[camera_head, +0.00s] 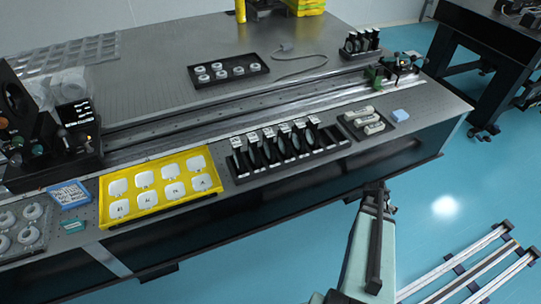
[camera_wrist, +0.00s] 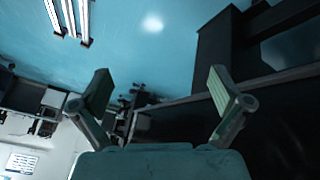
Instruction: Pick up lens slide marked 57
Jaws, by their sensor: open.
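Several dark lens slides with white labels on top stand upright in a black rack (camera_head: 290,150) near the front edge of the optical table. The label numbers are too small to read, so I cannot tell which slide is marked 57. My gripper (camera_wrist: 160,92) is open in the wrist view, with its two fingers spread and nothing between them. The wrist view shows floor and dark table sides, and no slide can be made out there. In the head view my arm is over the floor in front of the table, apart from the rack.
A yellow tray (camera_head: 147,208) of white cases lies left of the rack. A long rail (camera_head: 230,117) runs behind. More black holders (camera_head: 361,43) stand at the back right.

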